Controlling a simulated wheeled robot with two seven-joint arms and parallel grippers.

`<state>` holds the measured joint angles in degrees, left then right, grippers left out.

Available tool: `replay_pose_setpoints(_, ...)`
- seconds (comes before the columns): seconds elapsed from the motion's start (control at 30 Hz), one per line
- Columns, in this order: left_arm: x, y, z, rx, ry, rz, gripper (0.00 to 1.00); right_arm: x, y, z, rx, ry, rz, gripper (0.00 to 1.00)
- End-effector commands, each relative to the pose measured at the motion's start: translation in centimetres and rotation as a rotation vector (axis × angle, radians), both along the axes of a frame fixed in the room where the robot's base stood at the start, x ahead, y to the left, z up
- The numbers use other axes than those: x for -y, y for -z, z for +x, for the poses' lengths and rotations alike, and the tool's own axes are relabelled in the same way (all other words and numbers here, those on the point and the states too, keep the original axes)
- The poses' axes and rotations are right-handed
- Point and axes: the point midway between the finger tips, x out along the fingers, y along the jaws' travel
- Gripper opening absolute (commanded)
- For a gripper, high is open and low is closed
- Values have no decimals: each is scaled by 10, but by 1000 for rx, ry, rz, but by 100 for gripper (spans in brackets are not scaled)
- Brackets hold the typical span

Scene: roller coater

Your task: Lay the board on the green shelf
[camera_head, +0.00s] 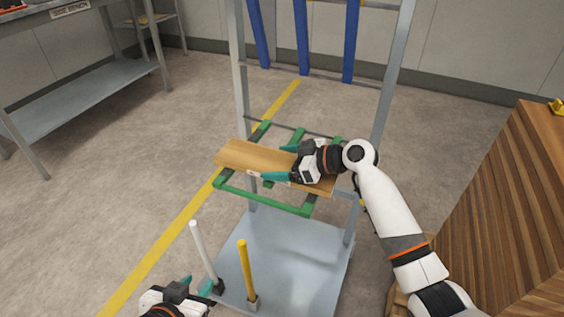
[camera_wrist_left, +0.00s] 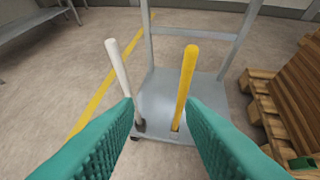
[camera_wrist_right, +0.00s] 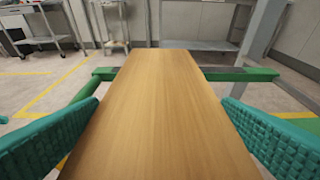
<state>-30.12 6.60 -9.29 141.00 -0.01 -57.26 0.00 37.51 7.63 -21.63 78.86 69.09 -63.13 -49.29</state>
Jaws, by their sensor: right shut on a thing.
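The wooden board (camera_head: 240,156) lies flat across the green shelf (camera_head: 262,199) on the grey rack in the head view. My right gripper (camera_head: 280,163) is shut on the board, with one teal finger along each long edge. The right wrist view shows the board (camera_wrist_right: 158,110) between both fingers, above or on the green bar (camera_wrist_right: 240,74); I cannot tell whether it rests fully. My left gripper (camera_head: 213,288) is low at the bottom of the head view. In the left wrist view its fingers (camera_wrist_left: 160,125) are apart and empty.
A white post (camera_head: 205,255) and a yellow post (camera_head: 247,270) stand on the rack's grey base (camera_head: 290,262), near my left gripper. Blue bars (camera_head: 303,38) are higher on the rack. Stacked wooden boards (camera_head: 510,210) stand at right. A metal table (camera_head: 80,95) is at left.

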Motion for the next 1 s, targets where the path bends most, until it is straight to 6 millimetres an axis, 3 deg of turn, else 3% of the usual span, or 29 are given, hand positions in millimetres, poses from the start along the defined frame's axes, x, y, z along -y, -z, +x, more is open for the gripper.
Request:
replay_pose_setpoints(0.2,1,-3,3,27,1,-6,36,0,0,0,2,1,2,53)
replay_pose_setpoints(0.23,2,-3,4,31,2,-7,36,0,2,0,0,0,0,88)
replay_pose_setpoints(0.3,2,-4,4,31,2,-7,36,0,1,0,0,0,0,99)
replay_pose_setpoints(0.67,0,-1,-1,-6,0,1,36,1,-2,0,0,1,-1,100)
replay_pose_setpoints(0.87,-11,18,-30,-204,-15,44,36,18,-10,-7,0,3,-2,100)
replay_pose_setpoints(1.0,-22,30,-61,-383,-29,82,36,35,-18,-14,0,3,-2,100)
